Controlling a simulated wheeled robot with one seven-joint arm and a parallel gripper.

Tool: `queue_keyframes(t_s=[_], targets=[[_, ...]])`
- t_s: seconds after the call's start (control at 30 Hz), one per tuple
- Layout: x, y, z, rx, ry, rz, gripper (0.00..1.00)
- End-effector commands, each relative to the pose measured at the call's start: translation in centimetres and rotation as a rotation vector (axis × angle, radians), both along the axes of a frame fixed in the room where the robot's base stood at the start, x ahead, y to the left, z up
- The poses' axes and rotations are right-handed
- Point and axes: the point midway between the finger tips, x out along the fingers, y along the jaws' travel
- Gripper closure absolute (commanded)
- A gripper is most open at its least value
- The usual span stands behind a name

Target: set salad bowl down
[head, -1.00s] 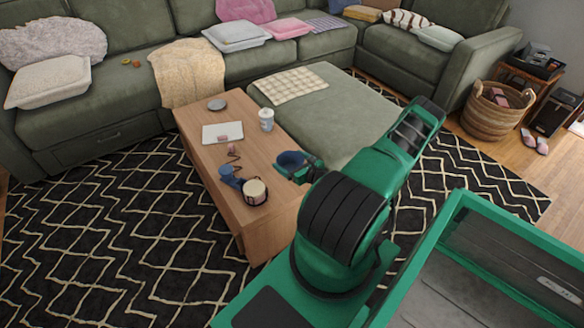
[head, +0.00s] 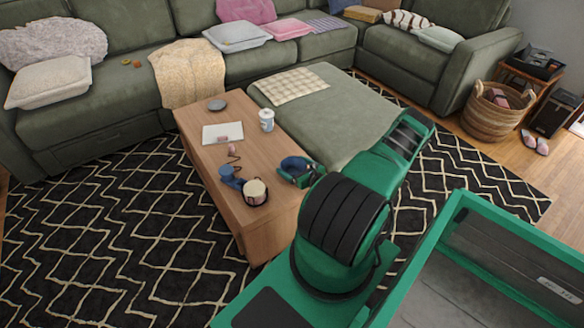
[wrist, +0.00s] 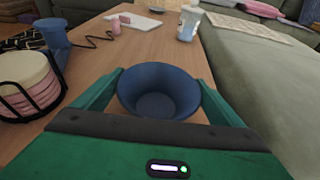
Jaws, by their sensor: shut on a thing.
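The salad bowl (head: 294,163) is dark blue and round. In the wrist view the bowl (wrist: 159,90) sits upright between the two green fingers of my gripper (wrist: 160,98), which is shut on it. In the head view my gripper (head: 299,170) is at the right edge of the wooden coffee table (head: 262,150). In the wrist view the bowl is over the tabletop; I cannot tell whether its base touches the wood.
A coaster holder (wrist: 28,88) and a blue object (wrist: 54,40) with a dark cord stand left of the bowl. The green ottoman (wrist: 255,70) borders the table's right side.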

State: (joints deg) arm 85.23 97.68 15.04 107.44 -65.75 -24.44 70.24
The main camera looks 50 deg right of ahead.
Motion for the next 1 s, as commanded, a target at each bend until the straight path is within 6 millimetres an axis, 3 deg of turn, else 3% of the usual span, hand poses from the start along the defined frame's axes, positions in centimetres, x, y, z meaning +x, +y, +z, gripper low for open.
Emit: queue_keyframes(t_s=[0.03, 0.07, 0.1, 0.47, 1.0], targets=[[0.0, 0.0, -0.1, 0.0, -0.001, 0.0, 0.38], [0.0, 0.0, -0.1, 0.0, 0.0, 0.0, 0.02], [0.0, 0.0, -0.1, 0.0, 0.0, 0.0, 0.0], [-0.8, 0.1, 0.3, 0.001, 0.001, -0.001, 0.0], [-9.8, 1.7, 3.2, 0.001, 0.001, -0.003, 0.0]])
